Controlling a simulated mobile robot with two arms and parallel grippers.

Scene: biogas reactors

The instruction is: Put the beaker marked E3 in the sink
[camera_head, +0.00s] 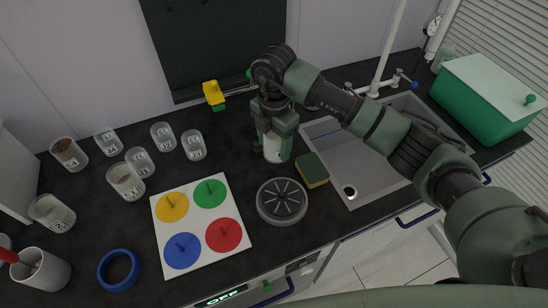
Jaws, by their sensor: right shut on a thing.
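My right gripper (275,122) points down and is shut on a pale, whitish beaker (277,150) on or just above the dark counter, left of the sink. The gripper covers its top, and its marking is too small to read. The grey sink (365,165) has a dark drain near its front left corner, and its visible basin is empty. Several other labelled beakers stand at the left, including one with brown contents (69,155) and one with pale contents (125,182); I cannot read their marks surely. My left gripper is not in view.
A yellow-green sponge (312,170) and a round grey disc (282,202) lie between the held beaker and me. A board with coloured knobbed discs (238,250) and a blue ring (118,270) lie left. A green box (485,105) stands right of the sink.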

